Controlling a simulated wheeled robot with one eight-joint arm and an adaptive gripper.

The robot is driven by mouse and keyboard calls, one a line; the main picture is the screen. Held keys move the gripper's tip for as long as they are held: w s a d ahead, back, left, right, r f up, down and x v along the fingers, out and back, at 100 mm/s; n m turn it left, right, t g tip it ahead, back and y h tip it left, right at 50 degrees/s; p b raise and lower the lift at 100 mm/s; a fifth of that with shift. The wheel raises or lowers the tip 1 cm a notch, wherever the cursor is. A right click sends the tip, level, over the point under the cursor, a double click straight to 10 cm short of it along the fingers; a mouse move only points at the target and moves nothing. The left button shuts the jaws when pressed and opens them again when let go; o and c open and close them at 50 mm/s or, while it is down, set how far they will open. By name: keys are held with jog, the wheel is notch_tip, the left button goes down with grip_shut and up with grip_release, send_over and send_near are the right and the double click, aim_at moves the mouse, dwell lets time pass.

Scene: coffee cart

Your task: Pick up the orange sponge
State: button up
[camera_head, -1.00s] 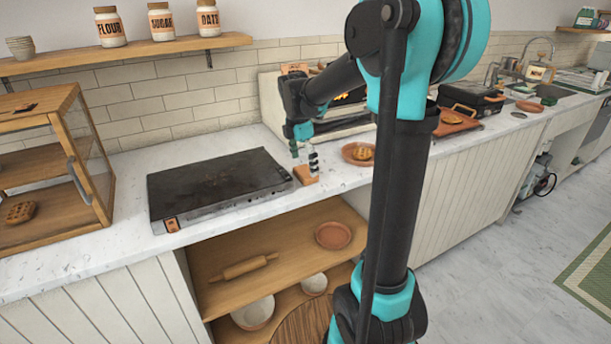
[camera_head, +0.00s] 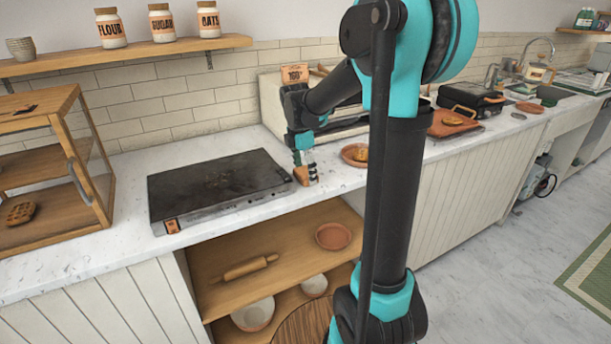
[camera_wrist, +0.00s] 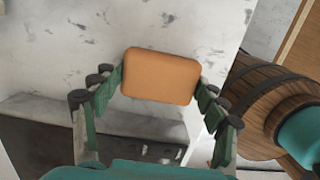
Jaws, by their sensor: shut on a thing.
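The orange sponge (camera_wrist: 160,76) is a rounded orange block. In the wrist view it sits between the two fingers of my gripper (camera_wrist: 161,85), with a finger pad against each side. In the head view my gripper (camera_head: 305,172) is just above the counter, right of the black griddle, and the sponge (camera_head: 300,174) shows partly behind the fingers. My gripper is shut on the sponge. Whether the sponge still touches the counter is hard to tell.
The black griddle (camera_head: 215,186) lies just left of my gripper. A terracotta plate with a pastry (camera_head: 357,153) stands to the right. A white oven-like appliance (camera_head: 272,107) is behind. The open shelf below holds a rolling pin (camera_head: 250,267). The counter front edge is close.

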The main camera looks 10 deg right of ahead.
aim_at(305, 172)
jog(key=shift+r, duration=0.1)
notch_tip(305, 172, up, 20)
dwell(0.5)
